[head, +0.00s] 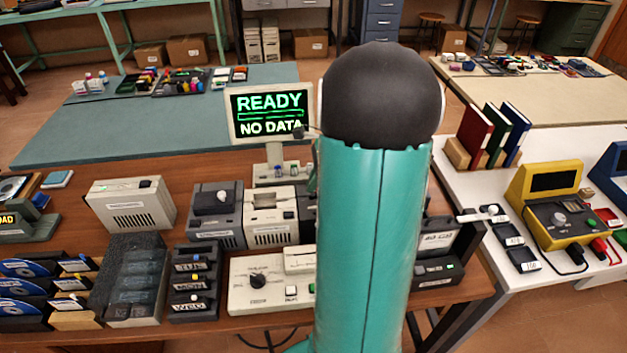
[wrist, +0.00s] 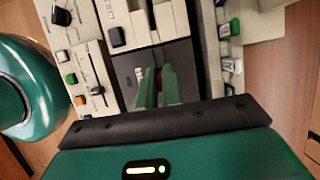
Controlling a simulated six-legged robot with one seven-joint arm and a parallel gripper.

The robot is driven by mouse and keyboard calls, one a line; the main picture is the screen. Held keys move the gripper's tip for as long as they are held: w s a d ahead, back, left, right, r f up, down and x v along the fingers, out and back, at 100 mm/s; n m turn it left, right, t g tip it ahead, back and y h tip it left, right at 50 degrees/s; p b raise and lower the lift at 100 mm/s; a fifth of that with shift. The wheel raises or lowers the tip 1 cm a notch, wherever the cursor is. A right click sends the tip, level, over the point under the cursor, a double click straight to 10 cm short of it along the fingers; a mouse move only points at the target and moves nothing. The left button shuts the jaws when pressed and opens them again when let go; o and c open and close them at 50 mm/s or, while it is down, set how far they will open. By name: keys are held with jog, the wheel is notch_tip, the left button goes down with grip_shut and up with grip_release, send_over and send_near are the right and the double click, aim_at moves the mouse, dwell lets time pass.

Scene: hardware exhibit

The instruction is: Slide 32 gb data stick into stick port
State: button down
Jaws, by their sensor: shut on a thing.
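In the wrist view, my gripper (wrist: 158,84) has its two green fingers close together over a dark panel (wrist: 125,66) between pale devices. A narrow strip of red shows between the fingers; it looks like part of the held data stick (wrist: 159,83), most of which is hidden. I cannot tell whether the stick touches a port or sits in one. In the head view, my arm hides my gripper and the middle of the bench. The monitor (head: 269,115) there reads READY and NO DATA. No port opening shows clearly in either view.
Left of my arm stand a pale vented box (head: 131,205), a grey foam rack (head: 135,280), dark labelled drives (head: 196,283) and a knob panel (head: 262,285). To the right, dark units (head: 437,240) stand at the bench edge, beside a white table with a yellow meter (head: 553,215).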

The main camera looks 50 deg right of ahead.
jog(key=shift+f, duration=1.3)
jog(key=c, duration=1.5)
grip_release()
jog(key=shift+r, duration=4)
